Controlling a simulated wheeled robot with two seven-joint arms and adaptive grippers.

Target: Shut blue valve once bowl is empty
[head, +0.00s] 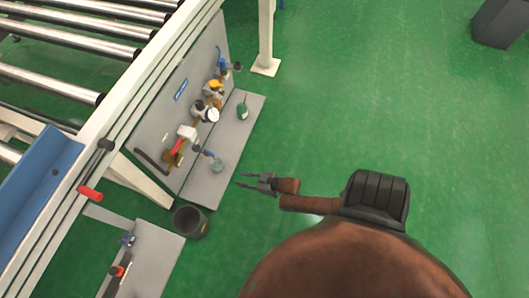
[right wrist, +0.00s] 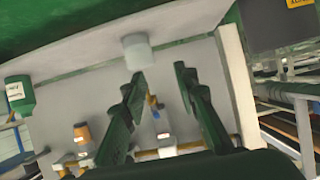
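A blue-handled valve (head: 207,153) sits low on the upright grey panel, just above a small translucent bowl (head: 217,166) on the grey shelf. I cannot tell whether the bowl holds anything. In the right wrist view the picture is upside down. The bowl (right wrist: 137,52) shows near the top there, and the blue handle (right wrist: 153,108) shows between my fingers, farther back. My right gripper (head: 242,181) is open and empty, to the right of the shelf and apart from valve and bowl. Its spread fingers show in the wrist view (right wrist: 160,90). My left gripper is not in view.
A green bottle (head: 242,111) stands on the shelf. Another blue handle (head: 220,64), a yellow part (head: 216,86), a white gauge (head: 211,115) and a red lever (head: 176,147) are on the panel. A black bucket (head: 189,223) stands below.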

